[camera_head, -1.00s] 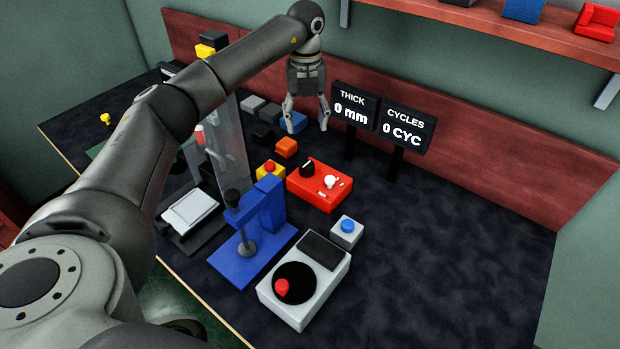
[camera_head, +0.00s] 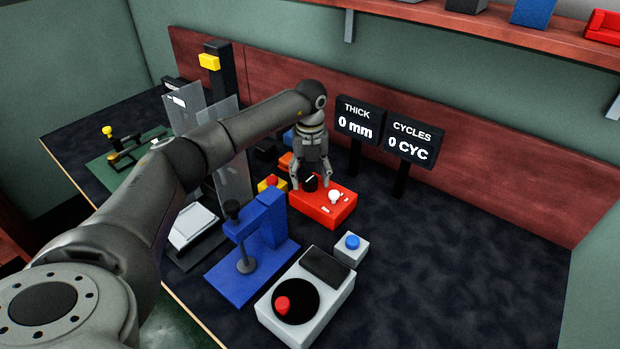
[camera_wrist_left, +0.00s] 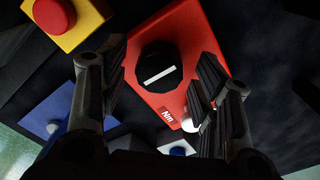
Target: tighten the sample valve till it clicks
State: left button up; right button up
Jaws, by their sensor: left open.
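A red box (camera_head: 320,212) carries a round black knob (camera_head: 310,183) with a white line on top. Beside it on the box is a small white knob (camera_head: 334,196). No label reads "valve"; the box shows "Nm" in the left wrist view, where the black knob (camera_wrist_left: 160,72) appears large. My left gripper (camera_head: 311,180) is open and points down over the black knob, one finger on each side. In the left wrist view the knob lies between the fingers, with gaps visible on both sides. Whether the fingertips reach down beside it is hard to tell. My right gripper is not in view.
A yellow box with a red button (camera_head: 270,183) stands close left of the red box. A blue press (camera_head: 265,232), a grey box with a black dial (camera_head: 325,293) and a blue-button box (camera_head: 350,247) stand in front. Displays (camera_head: 408,143) stand behind; the table's right is clear.

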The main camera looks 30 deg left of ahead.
pick_arm(q)
jog(key=shift+f, duration=0.65)
jog(key=c, duration=1)
jog(key=shift+c, duration=0.2)
jog(key=shift+m, duration=0.3)
jog(key=m, duration=0.4)
jog(key=shift+r+m, duration=0.1)
jog(key=shift+m, duration=0.3)
jog(key=m, duration=0.6)
jog(key=shift+m, duration=0.3)
